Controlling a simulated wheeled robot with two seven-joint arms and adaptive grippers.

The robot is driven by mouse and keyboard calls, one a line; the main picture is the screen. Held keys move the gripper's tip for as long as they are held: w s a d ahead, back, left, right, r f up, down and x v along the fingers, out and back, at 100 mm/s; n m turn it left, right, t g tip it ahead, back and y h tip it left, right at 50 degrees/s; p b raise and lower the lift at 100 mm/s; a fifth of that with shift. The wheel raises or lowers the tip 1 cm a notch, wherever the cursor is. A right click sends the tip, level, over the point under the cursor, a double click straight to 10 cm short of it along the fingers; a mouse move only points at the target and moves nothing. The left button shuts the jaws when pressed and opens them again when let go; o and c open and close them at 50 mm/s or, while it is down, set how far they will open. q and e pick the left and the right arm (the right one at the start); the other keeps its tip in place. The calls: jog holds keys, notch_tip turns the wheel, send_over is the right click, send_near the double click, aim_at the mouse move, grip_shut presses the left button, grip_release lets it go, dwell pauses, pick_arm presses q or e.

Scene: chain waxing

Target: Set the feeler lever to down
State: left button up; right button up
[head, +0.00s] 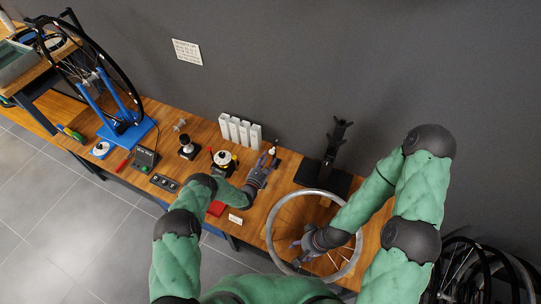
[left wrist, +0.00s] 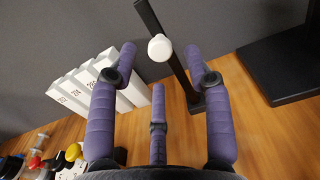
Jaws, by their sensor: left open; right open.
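A dark upright post with a round white knob (left wrist: 160,47) stands on the wooden table; I take it to be the feeler lever, but cannot be sure. The knob also shows as a small white spot in the head view (head: 272,151). My left gripper (head: 266,166) is open and empty, close to it. In the left wrist view its purple fingers (left wrist: 160,72) are spread, with the knob between the two outer fingertips in the picture; I see no contact. My right gripper (head: 304,244) is open over the bare wheel rim (head: 281,204).
Several white boxes (head: 241,131) stand behind the left gripper; they also show in the left wrist view (left wrist: 82,88). A black stand (head: 322,176) is to the right. A blue truing stand (head: 112,112) with a wheel and small tools occupy the table's left.

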aim_at(271, 153)
pick_arm(q)
jog(key=shift+b+x, duration=0.3)
jog(key=shift+x, duration=1.6)
jog(key=shift+c, duration=0.3)
grip_shut()
